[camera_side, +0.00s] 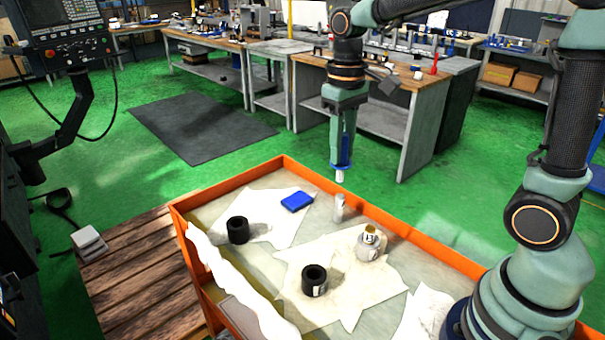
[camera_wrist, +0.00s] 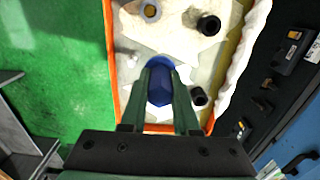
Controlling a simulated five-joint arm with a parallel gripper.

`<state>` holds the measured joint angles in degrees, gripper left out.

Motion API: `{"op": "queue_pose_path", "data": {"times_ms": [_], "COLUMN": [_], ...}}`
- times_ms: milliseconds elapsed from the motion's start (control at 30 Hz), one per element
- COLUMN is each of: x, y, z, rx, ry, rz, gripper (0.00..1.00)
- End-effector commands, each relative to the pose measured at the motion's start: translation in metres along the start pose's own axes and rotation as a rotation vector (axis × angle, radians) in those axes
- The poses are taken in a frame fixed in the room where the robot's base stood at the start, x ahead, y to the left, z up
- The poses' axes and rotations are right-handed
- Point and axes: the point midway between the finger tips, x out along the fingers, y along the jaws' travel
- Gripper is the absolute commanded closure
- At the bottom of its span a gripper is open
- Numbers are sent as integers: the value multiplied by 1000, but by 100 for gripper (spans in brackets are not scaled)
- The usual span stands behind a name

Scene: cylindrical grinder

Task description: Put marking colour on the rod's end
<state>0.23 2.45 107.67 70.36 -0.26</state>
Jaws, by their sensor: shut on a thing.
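My gripper (camera_side: 342,142) hangs above the far side of the orange-rimmed tray, and it also shows in the wrist view (camera_wrist: 159,80). It is shut on a rod-like piece, blue above (camera_side: 341,158) with a pale lower end (camera_side: 340,175). In the wrist view the blue part (camera_wrist: 160,88) sits between the fingers and hides what is below. A flat blue pad (camera_side: 297,201) lies on white paper in the tray, left of the held piece and lower. The pale end is in the air, apart from the pad.
The tray (camera_side: 400,234) also holds two black hollow cylinders (camera_side: 238,231) (camera_side: 314,281), a small pale cylinder (camera_side: 339,208) below my gripper and a round pot (camera_side: 369,246) with a yellowish top. Crumpled white cloth (camera_side: 235,285) hangs over its left wall.

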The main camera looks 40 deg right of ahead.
Motion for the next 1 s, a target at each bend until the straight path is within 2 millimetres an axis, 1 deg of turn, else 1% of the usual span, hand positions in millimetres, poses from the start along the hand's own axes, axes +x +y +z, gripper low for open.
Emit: {"op": "queue_pose_path", "data": {"times_ms": [200, 333, 433, 767, 867, 1000], "x": [24, 34, 36, 38, 44, 56], "y": [20, 28, 29, 29, 29, 29], "z": [35, 52, 56, 56, 56, 56], "rx": [6, 5, 3, 3, 3, 3], "ry": [-122, -177, -190, -190, -192, -192], "rz": [-8, -17, -19, -19, -20, -19], "gripper": [100, 100, 100, 100, 100, 100]}}
